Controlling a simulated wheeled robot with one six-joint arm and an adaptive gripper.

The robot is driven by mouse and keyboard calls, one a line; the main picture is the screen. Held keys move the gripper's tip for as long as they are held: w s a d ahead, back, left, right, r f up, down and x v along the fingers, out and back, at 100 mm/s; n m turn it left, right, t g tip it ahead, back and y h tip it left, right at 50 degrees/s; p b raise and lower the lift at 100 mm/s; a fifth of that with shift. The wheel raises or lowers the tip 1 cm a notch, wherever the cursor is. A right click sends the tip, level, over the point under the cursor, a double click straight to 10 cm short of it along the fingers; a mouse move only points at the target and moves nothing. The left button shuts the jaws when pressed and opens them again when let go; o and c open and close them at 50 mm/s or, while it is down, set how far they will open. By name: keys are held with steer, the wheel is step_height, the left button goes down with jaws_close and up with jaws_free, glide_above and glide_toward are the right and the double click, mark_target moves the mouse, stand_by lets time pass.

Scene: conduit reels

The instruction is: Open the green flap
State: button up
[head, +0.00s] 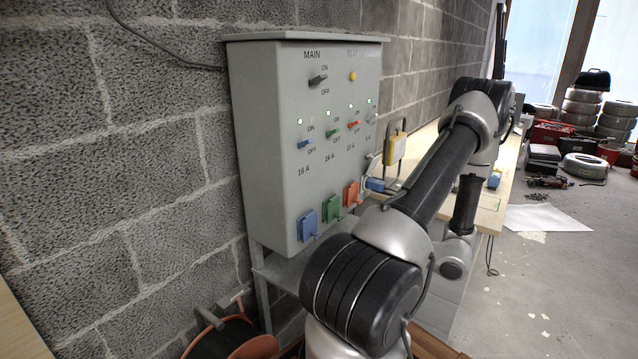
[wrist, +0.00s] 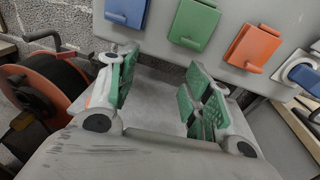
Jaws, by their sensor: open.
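The green flap (head: 332,208) is on the lower front of the grey box, between the blue flap (head: 307,225) and the orange-red flap (head: 351,194). It lies shut against the box, with a small lip at its bottom edge. In the wrist view the green flap (wrist: 193,24) is at the top, ahead of my gripper and slightly right of its middle. My gripper (wrist: 160,78) is open and empty, its green-padded fingers wide apart. The fingers are below the flap in that view and appear apart from it. In the head view my arm hides the gripper.
A socket with a blue plug (head: 376,185) is right of the orange-red flap, below a yellow padlock (head: 396,148). An orange reel (wrist: 42,88) stands at lower left. A wooden bench (head: 490,215) is behind my arm.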

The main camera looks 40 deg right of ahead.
steer(key=s+a+r+n+g+y, duration=0.2)
steer(key=s+a+r+n+g, duration=0.2)
steer(key=s+a+n+g, duration=0.25)
steer(key=s+a+r+n+g+y, duration=0.1)
steer(key=s+a+r+n+g, duration=0.3)
steer(key=a+n+g, duration=0.35)
steer(key=w+a+r+n+h, duration=0.3)
steer(key=a+r+n+h, duration=0.1)
steer(key=r+n, duration=0.4)
steer(key=w+a+r+n+t+h, duration=0.1)
steer(key=a+r+n+h, duration=0.3)
steer(key=r+n, duration=0.4)
steer(key=shift+w+r+n+h, duration=0.3)
steer(key=shift+w+r, duration=0.6)
steer(key=shift+r, duration=0.35)
